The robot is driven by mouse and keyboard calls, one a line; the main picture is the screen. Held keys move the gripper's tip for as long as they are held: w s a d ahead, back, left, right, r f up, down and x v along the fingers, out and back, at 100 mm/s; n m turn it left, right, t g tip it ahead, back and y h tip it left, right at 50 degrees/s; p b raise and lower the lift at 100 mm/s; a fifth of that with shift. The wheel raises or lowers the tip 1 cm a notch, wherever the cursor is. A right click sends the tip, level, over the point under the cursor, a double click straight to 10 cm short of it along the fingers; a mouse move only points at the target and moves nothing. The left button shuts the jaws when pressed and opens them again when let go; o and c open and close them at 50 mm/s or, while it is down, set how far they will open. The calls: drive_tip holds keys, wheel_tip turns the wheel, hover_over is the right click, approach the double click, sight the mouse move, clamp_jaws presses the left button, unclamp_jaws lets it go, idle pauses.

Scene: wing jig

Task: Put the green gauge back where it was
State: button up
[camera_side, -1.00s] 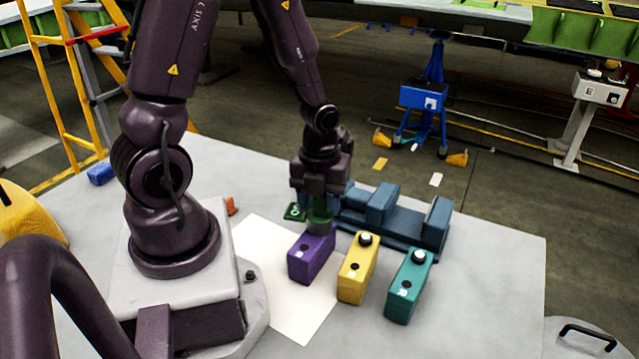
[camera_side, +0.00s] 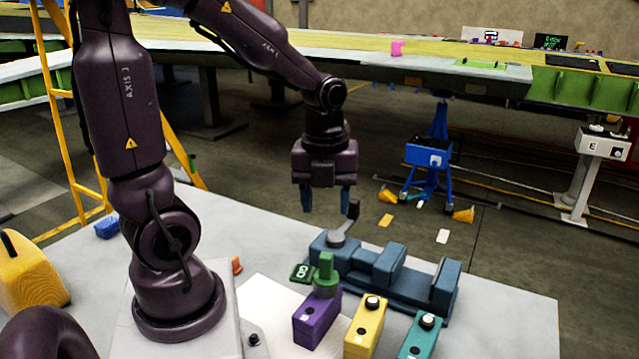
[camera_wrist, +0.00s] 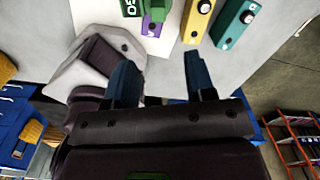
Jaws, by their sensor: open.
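The green gauge (camera_side: 325,271) stands upright at the far end of the purple block (camera_side: 317,318), on its top. It also shows at the top edge of the wrist view (camera_wrist: 158,10), partly cut off by the frame. My gripper (camera_side: 328,207) is open and empty, pointing down, well above the gauge and apart from it. In the wrist view the two blue fingers (camera_wrist: 157,66) are spread with nothing between them. A small dark green plate with light markings (camera_side: 302,273) lies just left of the gauge.
A blue vise-like fixture (camera_side: 395,268) with a lever lies right of and behind the gauge. A yellow block (camera_side: 364,325) and a teal block (camera_side: 417,337), each with a black knob, stand to the right. A white sheet (camera_side: 262,300) lies left of the purple block.

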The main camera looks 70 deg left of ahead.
drive_tip(key=s+d+r+n+t, duration=0.2)
drive_tip(key=d+r+n, duration=0.1)
drive_tip(key=n, duration=0.7)
drive_tip(key=s+d+r+n+t, duration=0.1)
drive_tip(key=d+r+n+t, duration=0.2)
drive_tip(key=r+n, duration=0.3)
drive_tip(key=d+n, duration=0.1)
drive_tip(key=n, duration=0.4)
drive_tip(key=shift+s+r, duration=0.2)
drive_tip(key=shift+s, duration=0.15)
drive_tip(key=shift+o, duration=0.8)
drive_tip(key=shift+s+d+r+n, duration=0.1)
drive_tip(key=shift+n, duration=0.4)
drive_tip(key=o, duration=0.7)
drive_tip(key=shift+o, duration=0.3)
drive_tip(key=shift+d, duration=0.1)
